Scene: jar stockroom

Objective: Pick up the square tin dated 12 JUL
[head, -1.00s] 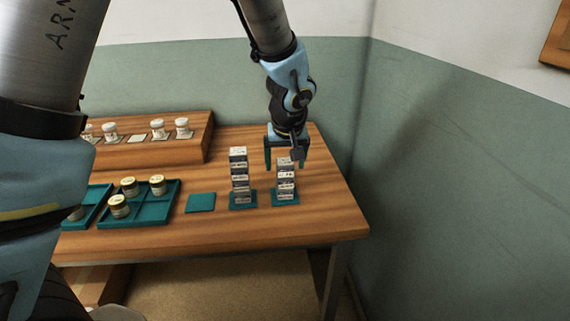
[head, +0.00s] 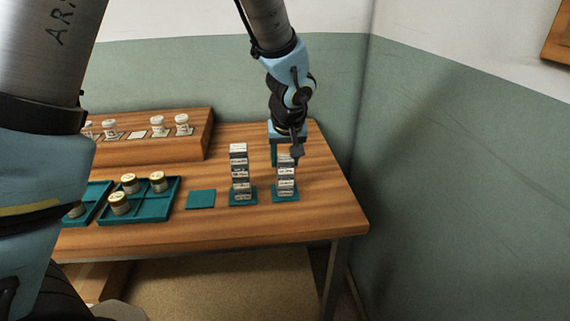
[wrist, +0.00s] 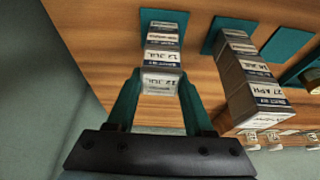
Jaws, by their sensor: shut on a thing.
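The right stack of square tins (head: 286,184) stands on a small teal mat (head: 293,198) near the table's right end. My gripper (head: 285,157) is at the top of this stack, pointing down. In the wrist view its two teal fingers (wrist: 160,92) are shut on the stack's top tin (wrist: 162,83), one on each side. That tin's label seems to read 12 JUL, but it is small and blurred. The tin below (wrist: 163,57) shows a similar JUL label. I cannot tell whether the held tin is clear of the one under it.
A taller stack of tins (head: 239,172) stands close to the left on its own mat; one label there seems to read 27 APR. Farther left are an empty teal mat (head: 201,199) and a divided tray (head: 146,217) with jars. A wooden riser (head: 170,150) holds white-lidded jars behind.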

